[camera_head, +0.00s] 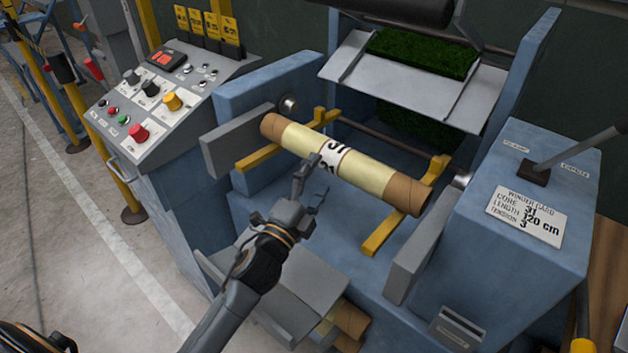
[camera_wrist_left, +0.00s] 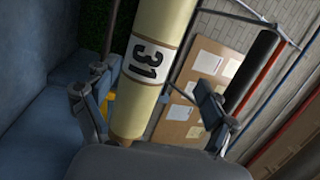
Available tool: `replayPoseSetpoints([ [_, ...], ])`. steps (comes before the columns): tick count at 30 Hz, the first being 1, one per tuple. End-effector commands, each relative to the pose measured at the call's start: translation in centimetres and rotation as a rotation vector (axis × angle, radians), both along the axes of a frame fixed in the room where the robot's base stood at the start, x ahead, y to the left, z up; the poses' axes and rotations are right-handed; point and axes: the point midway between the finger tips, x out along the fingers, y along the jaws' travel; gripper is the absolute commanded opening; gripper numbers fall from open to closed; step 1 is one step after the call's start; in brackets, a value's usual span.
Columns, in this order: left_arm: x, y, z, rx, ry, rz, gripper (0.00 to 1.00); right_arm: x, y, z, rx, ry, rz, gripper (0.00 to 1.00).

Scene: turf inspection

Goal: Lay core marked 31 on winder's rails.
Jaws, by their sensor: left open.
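The core marked 31 (camera_head: 345,165) is a pale yellow tube with brown ends and a white printed band. It lies across the winder's two yellow rails, the left rail (camera_head: 258,158) and the right rail (camera_head: 383,232), and appears to rest on both. My left gripper (camera_head: 314,182) is open, on the near side of the core by its printed band. In the left wrist view the core (camera_wrist_left: 160,30) shows "31" between the spread fingers. I cannot tell whether the fingers touch it. My right gripper is not in view.
The winder card (camera_head: 527,215) reads core 31, length 120 cm, tension 3. A control panel (camera_head: 150,100) with knobs and buttons stands at the left. A lever (camera_head: 580,148) stands at the right. Other cores (camera_head: 350,320) lie low beside the grey tray (camera_head: 310,285). Green turf (camera_head: 420,52) hangs behind.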

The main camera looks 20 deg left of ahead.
Motion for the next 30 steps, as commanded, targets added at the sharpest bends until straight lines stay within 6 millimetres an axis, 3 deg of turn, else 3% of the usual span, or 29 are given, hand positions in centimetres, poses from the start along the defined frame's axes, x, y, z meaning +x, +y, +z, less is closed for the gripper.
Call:
replayPoseSetpoints([
  [5,-1.5,0.3,-0.4,-0.001,0.000,0.001,0.85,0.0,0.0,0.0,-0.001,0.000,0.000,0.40],
  [18,-9.6,1.6,-2.0,-0.002,-0.002,0.001,0.85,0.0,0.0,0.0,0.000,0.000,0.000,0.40],
  [24,-11.3,1.8,-2.3,-0.002,-0.005,-0.001,0.85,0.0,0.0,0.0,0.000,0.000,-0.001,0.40],
  [30,-11.6,1.9,-2.3,0.000,-0.006,-0.001,0.85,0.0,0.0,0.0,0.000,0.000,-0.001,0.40],
])
